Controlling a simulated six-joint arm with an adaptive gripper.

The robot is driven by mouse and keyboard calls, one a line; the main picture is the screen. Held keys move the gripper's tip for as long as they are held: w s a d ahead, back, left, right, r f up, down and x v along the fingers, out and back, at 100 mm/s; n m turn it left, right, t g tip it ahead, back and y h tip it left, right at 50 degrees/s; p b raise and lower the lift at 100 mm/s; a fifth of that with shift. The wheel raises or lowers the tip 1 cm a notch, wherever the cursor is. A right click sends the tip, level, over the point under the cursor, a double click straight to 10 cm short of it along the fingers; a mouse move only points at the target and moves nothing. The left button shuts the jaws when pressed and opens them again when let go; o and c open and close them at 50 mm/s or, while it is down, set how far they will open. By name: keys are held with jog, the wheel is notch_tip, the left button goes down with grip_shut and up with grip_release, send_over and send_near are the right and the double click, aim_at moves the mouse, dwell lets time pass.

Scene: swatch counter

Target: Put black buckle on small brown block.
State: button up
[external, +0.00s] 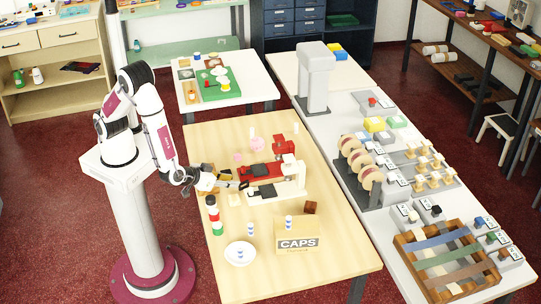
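A small brown block (311,207) sits on the light wooden table, right of the white machine and behind the CAPS box. My gripper (241,185) is low over the table's left part, its tips pointing right, close to the left end of the white machine (291,187) with a dark pad. A small dark piece shows at the fingertips; I cannot tell whether it is the black buckle or part of the fingers. No black buckle can be made out with certainty. The finger gap is too small to read. The block is well to the right of my gripper, with the white machine between.
A red machine (284,148) stands behind the white one. A stacked red, black and green cylinder (214,214), a white plate (239,253) and a CAPS box (297,241) stand nearer the front. The table's right edge strip and front right corner are clear.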

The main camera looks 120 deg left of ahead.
aim_at(243, 183)
jog(key=shift+w+a+f, duration=0.15)
jog(key=shift+a+f, duration=0.15)
jog(key=shift+a, duration=0.1)
jog(key=shift+x, duration=2.6)
jog(key=shift+w, duration=0.1)
grip_shut()
